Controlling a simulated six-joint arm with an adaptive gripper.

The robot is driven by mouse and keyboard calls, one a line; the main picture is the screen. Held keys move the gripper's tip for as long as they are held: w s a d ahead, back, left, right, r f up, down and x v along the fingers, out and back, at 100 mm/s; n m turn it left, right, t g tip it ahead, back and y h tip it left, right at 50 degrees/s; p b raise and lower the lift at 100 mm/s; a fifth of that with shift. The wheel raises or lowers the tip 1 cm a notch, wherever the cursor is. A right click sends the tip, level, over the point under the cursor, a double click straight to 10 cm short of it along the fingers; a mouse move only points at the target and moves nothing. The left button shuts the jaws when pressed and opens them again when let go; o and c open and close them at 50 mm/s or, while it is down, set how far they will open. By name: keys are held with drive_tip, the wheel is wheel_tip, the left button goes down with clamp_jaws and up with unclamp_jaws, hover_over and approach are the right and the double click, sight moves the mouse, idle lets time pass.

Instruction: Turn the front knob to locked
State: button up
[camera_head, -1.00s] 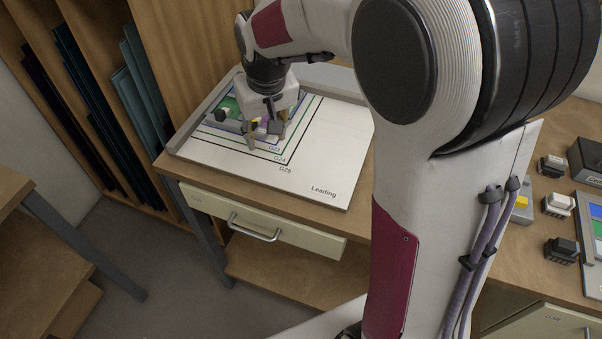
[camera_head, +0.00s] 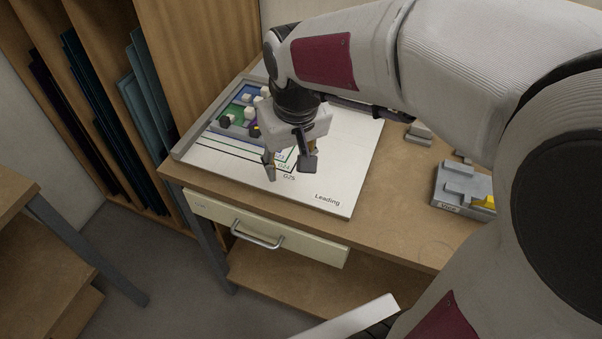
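A small panel with green, blue and purple patches (camera_head: 231,104) lies at the far left corner of the white board. Several white blocks or knobs (camera_head: 249,113) stand on it. A dark knob (camera_head: 225,121) stands at its front left, and another dark piece with yellow (camera_head: 254,131) sits beside my gripper. I cannot tell which is the front knob, and no lock marking is readable. My gripper (camera_head: 290,172) points down over the board, right and in front of the panel. Its fingers are apart with nothing seen between them. It hides the panel's right part.
The white board (camera_head: 325,180) has nested outlines and the word "Leading". Below it is a drawer with a handle (camera_head: 257,236). A grey fixture with yellow (camera_head: 465,190) stands on the bench at right. Upright dark sheets (camera_head: 90,105) fill the rack at left.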

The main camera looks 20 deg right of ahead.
drive_tip(key=s+r, duration=0.1)
drive_tip(key=s, duration=0.6)
drive_tip(key=shift+r+t, duration=0.3)
drive_tip(key=shift+r, duration=0.05)
drive_tip(key=shift+d, duration=0.1)
drive_tip(key=shift+f, duration=0.1)
drive_tip(key=t, duration=0.1)
approach(255, 129)
drive_tip(key=shift+f, duration=0.3)
idle(0.5)
drive_tip(key=shift+f, duration=0.15)
drive_tip(key=shift+x, duration=3.75)
